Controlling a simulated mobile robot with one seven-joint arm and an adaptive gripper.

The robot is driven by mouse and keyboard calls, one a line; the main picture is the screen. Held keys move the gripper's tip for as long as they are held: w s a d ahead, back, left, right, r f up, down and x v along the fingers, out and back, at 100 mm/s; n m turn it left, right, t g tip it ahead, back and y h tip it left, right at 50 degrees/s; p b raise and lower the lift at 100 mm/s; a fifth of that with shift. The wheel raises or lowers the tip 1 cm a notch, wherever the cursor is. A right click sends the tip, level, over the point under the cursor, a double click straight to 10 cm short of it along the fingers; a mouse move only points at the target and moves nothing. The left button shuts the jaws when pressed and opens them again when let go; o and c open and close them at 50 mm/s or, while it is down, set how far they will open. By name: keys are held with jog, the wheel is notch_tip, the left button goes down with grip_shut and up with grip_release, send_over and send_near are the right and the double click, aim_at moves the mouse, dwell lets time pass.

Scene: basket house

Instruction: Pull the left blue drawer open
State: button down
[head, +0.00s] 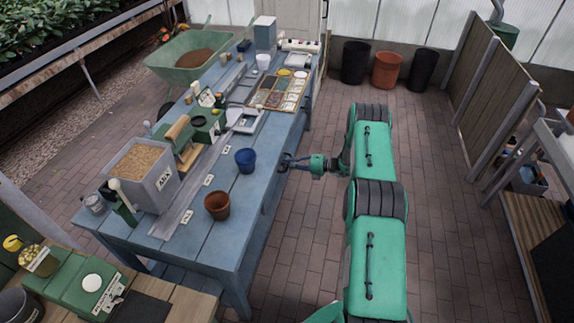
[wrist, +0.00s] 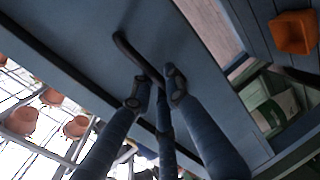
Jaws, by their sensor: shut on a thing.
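The blue workbench (head: 235,215) stands left of my arm in the head view. The blue drawer front (wrist: 75,35) fills much of the wrist view, tilted, with a dark bar handle (wrist: 130,50) on it. My gripper (head: 285,162) is at the bench's right side, just below the top.
A blue pot (head: 245,160) and a terracotta pot (head: 217,206) stand on the bench near its right edge. Several bins, one of them an orange-brown bin (head: 388,70), stand at the back wall. The brick floor (head: 305,240) right of the bench is clear beside my arm.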

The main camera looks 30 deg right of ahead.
jog(key=f+b+v, duration=0.1)
jog(key=f+v, duration=0.3)
jog(key=v, duration=1.4)
jog(key=s+d+f+b+v, duration=0.1)
jog(key=f+b+v, duration=0.1)
jog(key=v, duration=1.6)
notch_tip(320, 180, down, 2)
jog(key=shift+s+d, duration=0.2)
jog(key=shift+s, duration=0.1)
jog(key=c, duration=1.8)
grip_release()
jog(key=shift+d+r, duration=0.1)
jog(key=v, duration=1.2)
